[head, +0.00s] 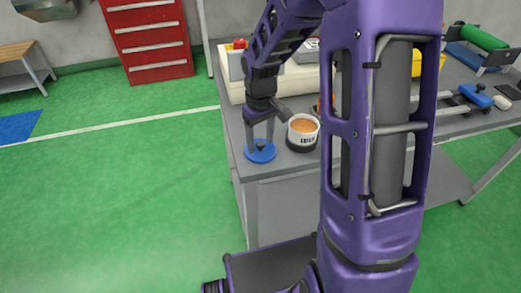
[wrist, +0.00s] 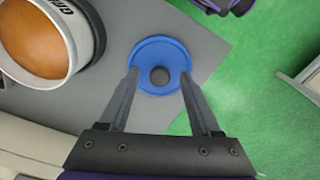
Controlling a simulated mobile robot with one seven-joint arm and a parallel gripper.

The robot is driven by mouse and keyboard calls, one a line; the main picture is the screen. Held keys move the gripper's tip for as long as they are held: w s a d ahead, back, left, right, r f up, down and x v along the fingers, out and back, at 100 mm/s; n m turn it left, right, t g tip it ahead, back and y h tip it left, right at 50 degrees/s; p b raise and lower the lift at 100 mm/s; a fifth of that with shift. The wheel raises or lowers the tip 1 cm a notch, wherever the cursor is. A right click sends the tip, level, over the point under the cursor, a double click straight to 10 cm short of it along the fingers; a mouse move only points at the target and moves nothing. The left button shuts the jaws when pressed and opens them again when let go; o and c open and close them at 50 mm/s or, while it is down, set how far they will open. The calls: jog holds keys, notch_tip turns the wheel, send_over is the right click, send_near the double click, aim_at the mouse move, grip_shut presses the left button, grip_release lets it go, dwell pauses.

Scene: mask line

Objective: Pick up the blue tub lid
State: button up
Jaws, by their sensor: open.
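The blue tub lid (head: 260,152) is a round disc with a dark knob in its middle. It lies on the grey bench top near the front left corner. In the wrist view the lid (wrist: 160,53) sits between the fingertips, with the dark knob (wrist: 159,76) in the gap. My gripper (head: 259,142) points down over the lid, with its fingers apart on either side of the knob. In the wrist view my gripper (wrist: 160,80) is open and holds nothing. I cannot tell whether the fingertips touch the lid.
A white and black tub (head: 302,134) with orange contents stands close to the right of the lid; it also fills the upper left of the wrist view (wrist: 82,20). The bench (head: 290,172) edge is near. Blue-handled tools (head: 475,95) lie farther right. My arm hides the middle.

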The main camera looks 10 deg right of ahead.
grip_shut()
jog(key=shift+r, duration=0.15)
